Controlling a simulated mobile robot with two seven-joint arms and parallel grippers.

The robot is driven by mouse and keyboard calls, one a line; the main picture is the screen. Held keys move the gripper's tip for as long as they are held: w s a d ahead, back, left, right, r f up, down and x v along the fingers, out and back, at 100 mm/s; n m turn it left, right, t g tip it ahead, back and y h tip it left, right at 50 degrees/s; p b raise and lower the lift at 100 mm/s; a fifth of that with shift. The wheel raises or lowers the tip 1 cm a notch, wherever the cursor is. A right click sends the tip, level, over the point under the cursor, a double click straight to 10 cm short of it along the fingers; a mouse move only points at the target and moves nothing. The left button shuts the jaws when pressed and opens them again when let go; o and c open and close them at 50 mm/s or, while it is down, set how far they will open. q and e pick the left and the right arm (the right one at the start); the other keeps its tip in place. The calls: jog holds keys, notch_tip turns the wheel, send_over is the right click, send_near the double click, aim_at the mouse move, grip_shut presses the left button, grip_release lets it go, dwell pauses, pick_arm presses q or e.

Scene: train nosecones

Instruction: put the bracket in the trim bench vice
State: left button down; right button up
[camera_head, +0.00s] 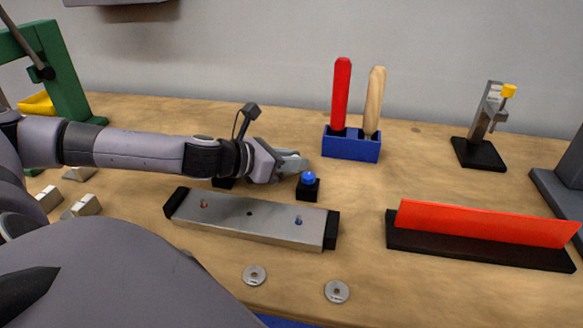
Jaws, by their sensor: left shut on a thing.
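My left gripper (291,164) reaches in from the left above the middle of the bench. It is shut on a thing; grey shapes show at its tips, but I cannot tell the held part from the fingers. Nothing I can surely name as the bracket shows. The tips are just behind and left of a black block with a blue dome (308,180); I cannot tell whether they touch it. I cannot tell surely which fixture is the trim bench vice; a dark grey fixture (562,190) is cut off at the right edge. My right gripper is not in view.
A metal bar with black ends (250,223) lies in front of the gripper. Two washers (254,276) lie nearer. A blue holder (351,147) with two handles, a clamp stand (479,152) and a red strip (485,224) stand right. A green frame (66,80) stands left.

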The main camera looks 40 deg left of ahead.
pick_arm(q)
jog(key=shift+f, duration=0.15)
jog(key=c, duration=1)
grip_release()
jog(key=shift+o, duration=0.2)
